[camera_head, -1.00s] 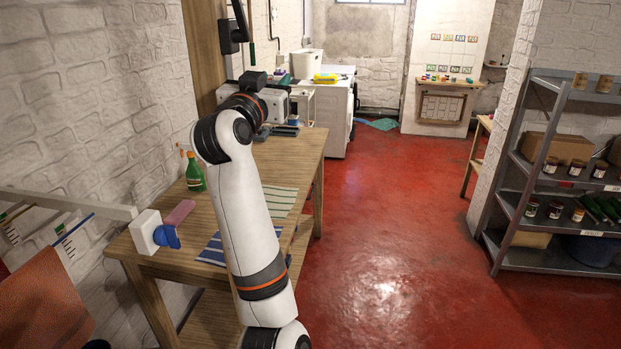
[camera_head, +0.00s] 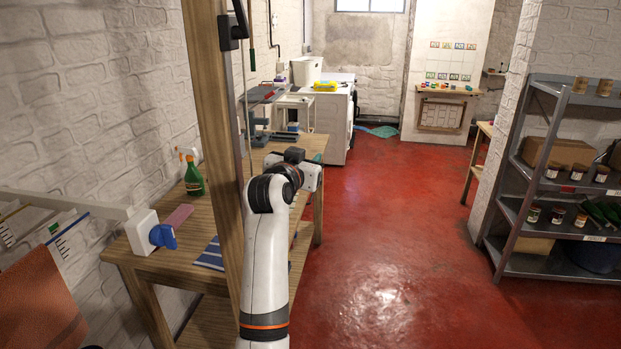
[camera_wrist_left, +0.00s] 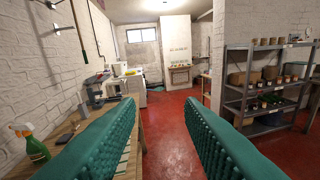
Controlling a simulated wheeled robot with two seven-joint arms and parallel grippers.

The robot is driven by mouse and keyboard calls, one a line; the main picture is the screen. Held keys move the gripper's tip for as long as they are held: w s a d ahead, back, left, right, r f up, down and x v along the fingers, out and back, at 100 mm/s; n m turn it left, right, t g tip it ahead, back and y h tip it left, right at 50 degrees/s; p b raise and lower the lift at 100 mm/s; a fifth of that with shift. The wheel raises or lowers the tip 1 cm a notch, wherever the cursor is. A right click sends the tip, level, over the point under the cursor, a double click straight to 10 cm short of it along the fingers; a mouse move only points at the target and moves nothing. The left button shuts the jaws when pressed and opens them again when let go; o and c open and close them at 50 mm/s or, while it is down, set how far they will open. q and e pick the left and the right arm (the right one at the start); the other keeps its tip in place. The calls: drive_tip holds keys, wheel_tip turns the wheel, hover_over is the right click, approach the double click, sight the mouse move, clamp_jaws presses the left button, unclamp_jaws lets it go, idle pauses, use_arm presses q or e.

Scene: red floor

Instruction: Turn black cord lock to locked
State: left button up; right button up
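The black cord lock (camera_head: 232,33) is mounted high on the wooden post (camera_head: 210,90), left of centre at the top of the head view. Its black handle points upward, and a thin pale cord runs down beside the post. My left gripper (camera_head: 318,162) is low and to the right of the post, clear of the lock and pointing away from me. The left wrist view shows its two teal ribbed fingers (camera_wrist_left: 163,125) wide apart with nothing between them. I cannot make out the lock for certain in that view. My right gripper is in neither view.
A wooden table (camera_head: 180,262) stands along the left wall with a green spray bottle (camera_head: 193,175). A white arm with a blue knob (camera_head: 162,237) juts in from the left. A grey shelf (camera_head: 545,170) stands right. The red floor (camera_head: 400,230) between is clear.

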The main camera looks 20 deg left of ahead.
use_arm(q)
drive_tip(key=shift+g, duration=0.3)
drive_tip(key=shift+w+d+f, duration=0.1)
drive_tip(key=shift+w+f, duration=0.05)
drive_tip(key=shift+f, duration=0.6)
drive_tip(key=shift+w+d+f, duration=0.15)
drive_tip(key=shift+f, duration=0.55)
drive_tip(key=shift+w+d+f, duration=0.1)
drive_tip(key=shift+w+f, duration=0.05)
drive_tip(key=shift+f, duration=0.6)
